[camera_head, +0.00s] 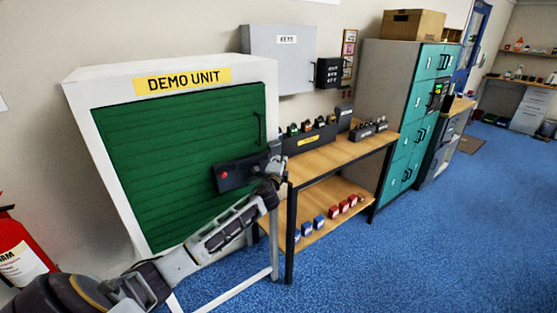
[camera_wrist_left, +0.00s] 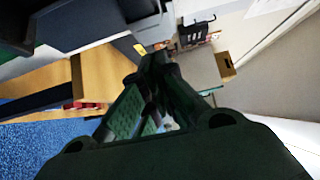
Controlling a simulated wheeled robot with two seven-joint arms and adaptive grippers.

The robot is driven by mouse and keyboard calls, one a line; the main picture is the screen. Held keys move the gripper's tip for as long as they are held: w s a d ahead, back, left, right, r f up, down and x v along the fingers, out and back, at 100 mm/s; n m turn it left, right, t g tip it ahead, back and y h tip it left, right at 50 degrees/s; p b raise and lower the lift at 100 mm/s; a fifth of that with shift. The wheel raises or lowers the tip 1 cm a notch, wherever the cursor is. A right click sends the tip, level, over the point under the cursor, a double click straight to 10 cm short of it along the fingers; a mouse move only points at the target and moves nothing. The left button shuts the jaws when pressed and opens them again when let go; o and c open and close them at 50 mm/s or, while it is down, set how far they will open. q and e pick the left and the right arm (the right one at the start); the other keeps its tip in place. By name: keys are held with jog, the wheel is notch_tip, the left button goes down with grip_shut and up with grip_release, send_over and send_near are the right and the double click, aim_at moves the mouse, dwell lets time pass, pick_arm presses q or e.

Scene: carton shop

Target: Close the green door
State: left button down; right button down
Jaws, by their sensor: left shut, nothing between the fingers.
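The green door (camera_head: 165,150) is a ribbed panel on the front of the white demo unit (camera_head: 105,78), under a yellow label. A dark bar handle (camera_head: 259,128) is near its right edge. The door lies about in line with the white frame; I cannot tell whether it is fully shut. My left gripper (camera_head: 276,160) is in front of the door's right edge, below the handle, shut and empty. Its arm hides the door's lower right part. In the left wrist view its fingers (camera_wrist_left: 155,72) are together. I cannot tell whether they touch the door. My right gripper is not in view.
A wooden bench (camera_head: 345,152) with black racks stands right of the unit, close to my left gripper. Blue and red items are on its lower shelf (camera_head: 325,210). Teal lockers (camera_head: 405,135) stand beyond. A red extinguisher (camera_head: 18,245) is at left. Blue floor (camera_head: 440,250) is clear at right.

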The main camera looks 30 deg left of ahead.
pick_arm(q)
jog(key=shift+w+a, duration=0.4)
jog(key=shift+a, duration=0.4)
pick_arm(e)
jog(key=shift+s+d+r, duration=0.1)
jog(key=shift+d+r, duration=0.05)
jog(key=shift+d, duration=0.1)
pick_arm(q)
jog(key=shift+a, duration=0.1)
